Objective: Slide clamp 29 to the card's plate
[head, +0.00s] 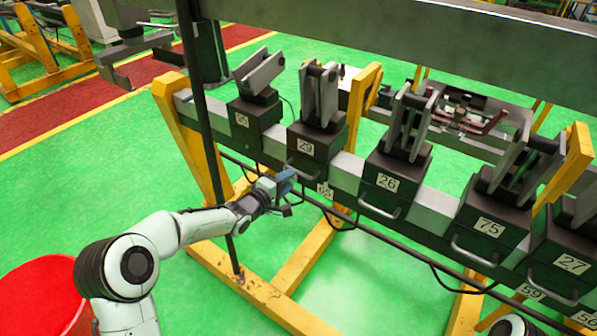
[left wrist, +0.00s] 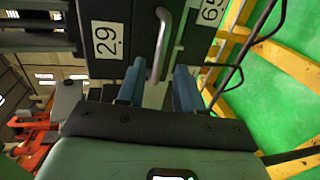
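Clamp 29 (head: 318,137) is a dark block with an upright grey jaw on the grey rail, second from the left in the head view. Its front label (left wrist: 108,40) and metal handle (left wrist: 161,42) show in the left wrist view. My left gripper (head: 284,184) is at the clamp's front, its blue fingers (left wrist: 160,78) apart on either side of the handle; contact cannot be told. A plate (head: 324,190), apparently 65, is on the rail just right of clamp 29. Plates 59 (head: 531,292) and 56 (head: 587,318) are farther right. No separate card is recognisable. My right gripper is out of view.
Clamp 26 (head: 386,183), clamp 75 (head: 488,228) and clamp 27 (head: 570,264) stand to the right; another clamp (head: 256,112) stands left. A dark bar and cables run below the rail. Yellow supports (head: 187,130) hold it. A red drum (head: 42,292) is lower left.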

